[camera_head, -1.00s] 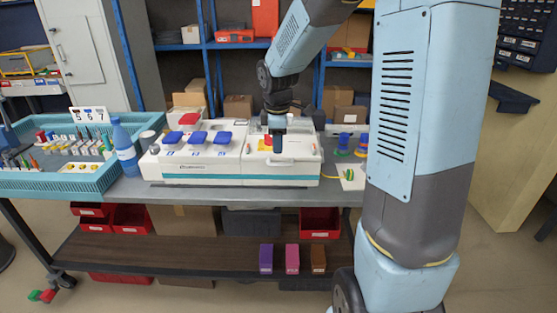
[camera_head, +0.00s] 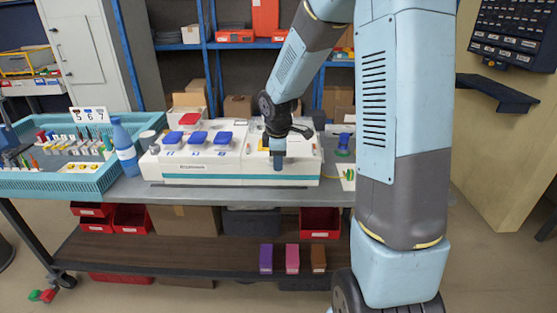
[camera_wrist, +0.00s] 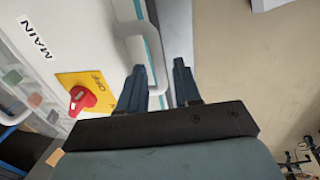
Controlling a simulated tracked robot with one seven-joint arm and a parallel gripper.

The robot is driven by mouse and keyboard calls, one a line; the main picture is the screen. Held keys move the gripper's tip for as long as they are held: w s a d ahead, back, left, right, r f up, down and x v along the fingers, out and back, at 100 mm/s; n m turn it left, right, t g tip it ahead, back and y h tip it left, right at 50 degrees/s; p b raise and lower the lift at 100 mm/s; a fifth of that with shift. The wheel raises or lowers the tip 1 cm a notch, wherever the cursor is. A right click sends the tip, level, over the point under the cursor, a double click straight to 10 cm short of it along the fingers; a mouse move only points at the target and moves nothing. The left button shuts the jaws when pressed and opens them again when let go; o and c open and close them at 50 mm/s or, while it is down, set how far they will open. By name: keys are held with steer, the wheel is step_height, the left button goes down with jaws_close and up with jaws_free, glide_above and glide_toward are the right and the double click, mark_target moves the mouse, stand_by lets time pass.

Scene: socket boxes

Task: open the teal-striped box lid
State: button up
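The white teal-striped box (camera_head: 215,180) stands on the bench, its stripe running along the front. The stripe (camera_wrist: 152,35) also shows in the wrist view. My gripper (camera_head: 278,165) is low at the front of the box's right half and hides part of it. In the wrist view my gripper (camera_wrist: 160,80) is open, its two dark fingers apart. A white loop handle (camera_wrist: 128,30) on the box reaches down between the fingertips, closer to the left finger. I cannot tell whether they touch. The lid appears closed.
A red rotary switch (camera_wrist: 83,98) on a yellow plate sits left of the fingers. Blue-topped parts (camera_head: 197,138) stand on the box's left half. A blue bottle (camera_head: 124,147) and a teal tray (camera_head: 85,184) stand further left.

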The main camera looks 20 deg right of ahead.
jaws_close()
